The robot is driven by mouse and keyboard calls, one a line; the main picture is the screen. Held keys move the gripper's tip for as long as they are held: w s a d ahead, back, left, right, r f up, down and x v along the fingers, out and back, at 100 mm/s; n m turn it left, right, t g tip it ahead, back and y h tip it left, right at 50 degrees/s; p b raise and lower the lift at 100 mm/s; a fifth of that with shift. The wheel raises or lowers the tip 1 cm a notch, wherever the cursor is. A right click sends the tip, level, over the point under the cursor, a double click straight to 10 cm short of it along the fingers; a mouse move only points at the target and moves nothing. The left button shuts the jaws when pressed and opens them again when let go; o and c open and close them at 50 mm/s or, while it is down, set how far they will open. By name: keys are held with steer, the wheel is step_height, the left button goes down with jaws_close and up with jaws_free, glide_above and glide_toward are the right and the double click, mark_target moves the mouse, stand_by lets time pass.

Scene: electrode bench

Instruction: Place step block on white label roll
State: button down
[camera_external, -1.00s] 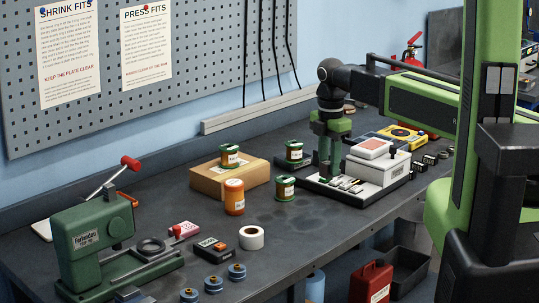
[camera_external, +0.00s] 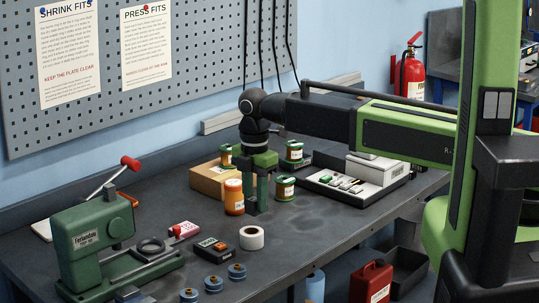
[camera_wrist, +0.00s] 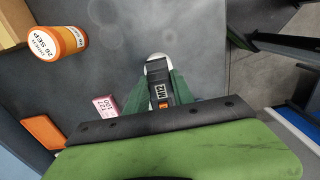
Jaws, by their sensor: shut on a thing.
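My gripper (camera_external: 257,210) is upright above the bench, just right of the orange bottle. The block is hard to make out in the external view. The white label roll (camera_external: 252,246) lies flat on the bench, in front of my gripper and below it in the picture. In the wrist view a white rounded edge, likely the roll (camera_wrist: 155,64), shows beyond the block, which hides most of it.
An orange bottle (camera_external: 234,198) stands close to the gripper. A dark box (camera_external: 208,250) and a pink pack (camera_external: 184,230) lie left of the roll. Several blue pieces (camera_external: 213,283) stand near the front edge. The bench right of the roll is clear.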

mark_target(250, 208)
steer(key=shift+s+a+f, duration=0.25)
steer(key=shift+a+f, duration=0.2)
steer(key=shift+a, duration=0.25)
step_height(250, 208, down, 4)
steer(key=b, duration=0.4)
steer(key=shift+f+b, duration=0.15)
steer(key=shift+b, duration=0.15)
steer(key=shift+r, duration=0.25)
steer(key=shift+f, duration=0.25)
steer(key=c, duration=1.1)
jaws_free()
steer(key=shift+r, duration=0.1)
step_height(250, 208, up, 13)
steer(key=p, duration=1.2)
steer(key=shift+f+p, duration=0.2)
steer(key=shift+p, duration=0.2)
steer(key=shift+f, duration=0.15)
